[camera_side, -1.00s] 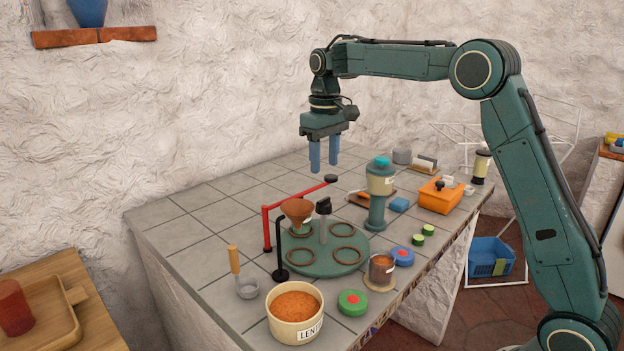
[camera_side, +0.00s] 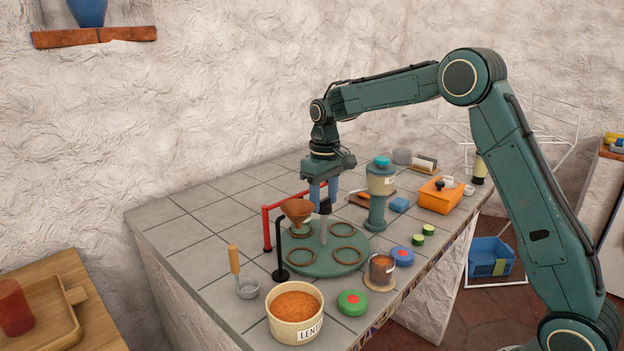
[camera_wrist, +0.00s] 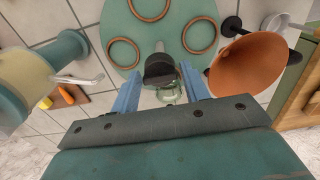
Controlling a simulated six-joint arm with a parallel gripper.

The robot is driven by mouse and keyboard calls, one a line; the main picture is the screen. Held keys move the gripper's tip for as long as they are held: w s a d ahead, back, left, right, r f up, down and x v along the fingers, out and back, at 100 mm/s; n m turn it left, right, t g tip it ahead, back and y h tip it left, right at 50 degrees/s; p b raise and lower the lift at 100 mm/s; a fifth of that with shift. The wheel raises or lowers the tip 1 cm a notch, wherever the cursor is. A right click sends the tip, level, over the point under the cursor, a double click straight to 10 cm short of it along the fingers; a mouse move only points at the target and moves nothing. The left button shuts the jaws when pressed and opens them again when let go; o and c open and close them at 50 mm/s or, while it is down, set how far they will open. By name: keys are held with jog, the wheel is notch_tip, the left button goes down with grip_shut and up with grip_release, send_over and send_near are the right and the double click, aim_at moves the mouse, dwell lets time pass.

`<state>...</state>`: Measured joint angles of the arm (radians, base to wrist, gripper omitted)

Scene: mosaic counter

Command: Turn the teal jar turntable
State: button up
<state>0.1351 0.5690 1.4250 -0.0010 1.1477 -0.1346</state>
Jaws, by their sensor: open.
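The teal turntable (camera_side: 322,265) lies on the tiled counter, with several brown rings on its top and a central post with a black knob (camera_side: 325,207). In the wrist view the turntable (camera_wrist: 128,48) fills the top middle, and the black knob (camera_wrist: 160,70) shows between the fingers. My gripper (camera_side: 324,200) is open, pointing down, with its blue fingers on either side of the knob. In the wrist view my gripper (camera_wrist: 163,88) has a finger on each side of the knob; I cannot tell whether they touch it.
A brown funnel (camera_side: 297,208) stands close left of the knob, on a black stand, near a red bar (camera_side: 266,228). A teal dispenser (camera_side: 378,190) stands right. A lentil pot (camera_side: 296,312), a glass jar (camera_side: 382,268) and coloured lids sit in front.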

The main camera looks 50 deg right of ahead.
grip_shut()
jog(key=shift+n, duration=0.7)
jog(key=shift+r+n, duration=0.1)
jog(key=shift+n, duration=3.7)
jog(key=shift+w+n, duration=0.1)
jog(key=shift+n, duration=4)
jog(key=shift+r+n, duration=0.1)
jog(key=shift+n, duration=0.3)
